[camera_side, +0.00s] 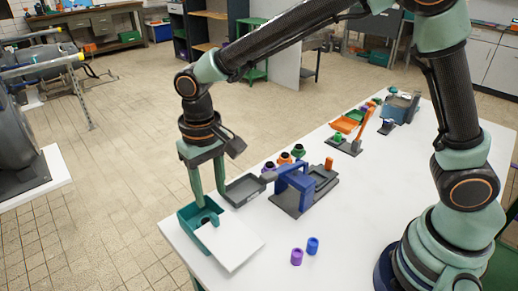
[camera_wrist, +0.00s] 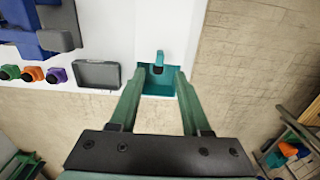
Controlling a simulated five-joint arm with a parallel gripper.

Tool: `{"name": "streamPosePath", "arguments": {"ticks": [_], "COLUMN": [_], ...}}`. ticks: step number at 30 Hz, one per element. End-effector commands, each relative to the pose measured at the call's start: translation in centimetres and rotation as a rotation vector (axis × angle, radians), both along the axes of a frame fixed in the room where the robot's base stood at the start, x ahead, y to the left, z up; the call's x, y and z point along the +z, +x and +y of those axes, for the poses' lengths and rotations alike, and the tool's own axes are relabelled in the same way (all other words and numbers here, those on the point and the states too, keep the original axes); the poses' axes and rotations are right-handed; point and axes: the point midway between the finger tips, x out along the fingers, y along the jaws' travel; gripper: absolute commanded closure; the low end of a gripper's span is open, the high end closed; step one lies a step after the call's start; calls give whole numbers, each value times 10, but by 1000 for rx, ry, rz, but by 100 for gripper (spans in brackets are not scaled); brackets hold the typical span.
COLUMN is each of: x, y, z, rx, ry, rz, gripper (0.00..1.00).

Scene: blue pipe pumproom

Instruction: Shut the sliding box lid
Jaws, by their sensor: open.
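The teal box (camera_side: 187,216) stands at the table's near left corner, its inside partly uncovered. Its flat white lid (camera_side: 236,247) sticks out from it towards the front right. In the wrist view the box (camera_wrist: 158,89) is ahead of my gripper, and the white lid blends with the white table. A small teal handle (camera_wrist: 159,58) with a dark lower part shows at the lid's edge. My gripper (camera_side: 209,199) points down over the box, open and empty. In the wrist view its fingertips (camera_wrist: 160,75) lie apart, either side of the handle. I cannot tell whether they touch anything.
A grey tray (camera_side: 246,188) stands close beside the box and my gripper. A blue frame (camera_side: 294,188) on a grey base is further right. Purple (camera_side: 297,257) and blue (camera_side: 313,246) cylinders stand on the table. The table front is mostly clear.

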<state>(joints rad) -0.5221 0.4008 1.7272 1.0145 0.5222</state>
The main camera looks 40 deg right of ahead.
Motion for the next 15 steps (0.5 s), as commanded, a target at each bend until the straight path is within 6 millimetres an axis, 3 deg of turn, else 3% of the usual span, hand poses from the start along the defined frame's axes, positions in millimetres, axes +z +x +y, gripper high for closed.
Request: {"name": "streamPosePath", "arguments": {"ticks": [6,15], "x": [-41,-66], "y": [-1,0], "z": [-1,0], "rx": [0,0], "ry": [-2,0], "rz": [3,1], "gripper": [52,52]}}
